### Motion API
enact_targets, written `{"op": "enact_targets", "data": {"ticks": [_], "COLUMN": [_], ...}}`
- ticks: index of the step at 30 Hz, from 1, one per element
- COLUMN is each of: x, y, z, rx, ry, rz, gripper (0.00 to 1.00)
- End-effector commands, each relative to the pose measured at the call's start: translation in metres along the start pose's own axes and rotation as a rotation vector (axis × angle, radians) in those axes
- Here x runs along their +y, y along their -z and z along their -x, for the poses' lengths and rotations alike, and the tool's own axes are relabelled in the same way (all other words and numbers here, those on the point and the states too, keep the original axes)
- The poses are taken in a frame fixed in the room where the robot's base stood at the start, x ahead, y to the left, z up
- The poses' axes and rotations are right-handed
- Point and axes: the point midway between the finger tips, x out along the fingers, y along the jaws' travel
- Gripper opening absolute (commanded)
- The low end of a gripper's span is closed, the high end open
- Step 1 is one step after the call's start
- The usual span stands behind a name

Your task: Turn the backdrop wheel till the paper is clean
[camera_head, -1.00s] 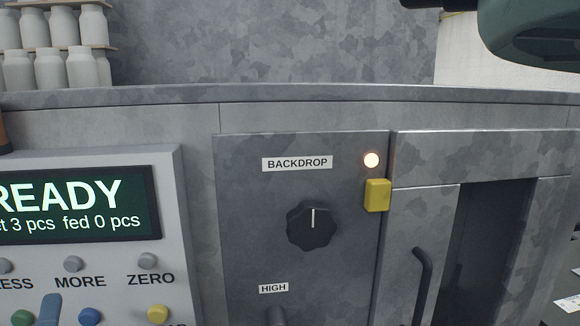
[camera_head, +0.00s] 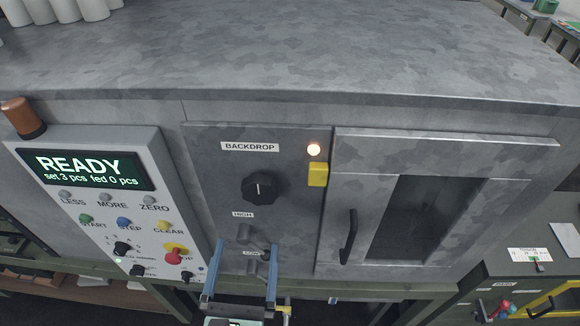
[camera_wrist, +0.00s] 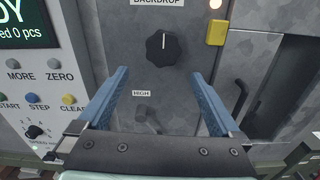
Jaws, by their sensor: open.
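The black backdrop wheel (camera_head: 265,187) is a lobed knob with a white pointer line pointing straight up, under the label BACKDROP (camera_head: 249,146). It also shows in the wrist view (camera_wrist: 164,47), ahead of and between my fingers. My gripper (camera_head: 240,246) is open and empty, below the wheel and apart from it; its two blue fingers show in the wrist view (camera_wrist: 163,78). A lit lamp (camera_head: 314,149) and a yellow block (camera_head: 317,174) sit right of the wheel. I cannot make out any backdrop paper; the window (camera_head: 425,215) in the cabinet door looks dark.
A control panel with a READY screen (camera_head: 85,168) and several buttons stands left. A lever marked HIGH (camera_head: 245,232) sits below the wheel, near my fingers. A door handle (camera_head: 349,236) sticks out at right. White bottles (camera_head: 60,10) stand on top.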

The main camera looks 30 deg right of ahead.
Motion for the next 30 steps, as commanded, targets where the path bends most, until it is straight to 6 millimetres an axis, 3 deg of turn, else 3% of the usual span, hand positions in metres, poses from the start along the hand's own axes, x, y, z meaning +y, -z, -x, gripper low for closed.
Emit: {"op": "enact_targets", "data": {"ticks": [4,8,21,30], "x": [-0.002,-0.002,-0.002,-0.002], "y": [-0.004,-0.004,-0.005,-0.003], "z": [0.002,-0.009,-0.095,-0.124], "rx": [0.002,0.0,0.0,0.001], "ry": [-0.001,0.001,0.002,0.0], "rz": [0.062,0.066,0.062,0.061], "gripper": [1.0,1.0,1.0,1.0]}}
